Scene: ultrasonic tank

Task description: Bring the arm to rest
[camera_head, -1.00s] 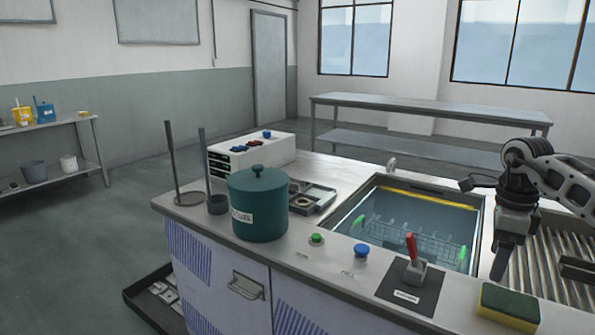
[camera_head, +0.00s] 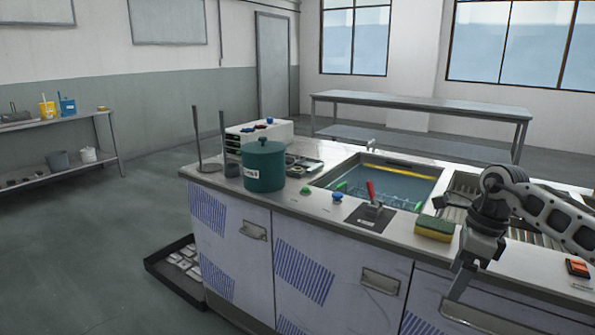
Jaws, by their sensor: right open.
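My right arm comes in from the right edge. Its gripper (camera_head: 463,276) points down in front of the counter's front edge, to the right of the sponge. The jaws are open and I see nothing between them. The tank (camera_head: 392,183) is sunk into the counter (camera_head: 300,212) and holds a wire basket (camera_head: 362,190) with green handles in liquid. My left gripper is not in view.
A green and yellow sponge (camera_head: 434,228) lies close to my right gripper. A lidded teal pot (camera_head: 263,167), a green button (camera_head: 305,190) and a blue button (camera_head: 337,197) are on the counter. A dark tray (camera_head: 176,281) lies on the floor at left. Open floor lies left of the counter.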

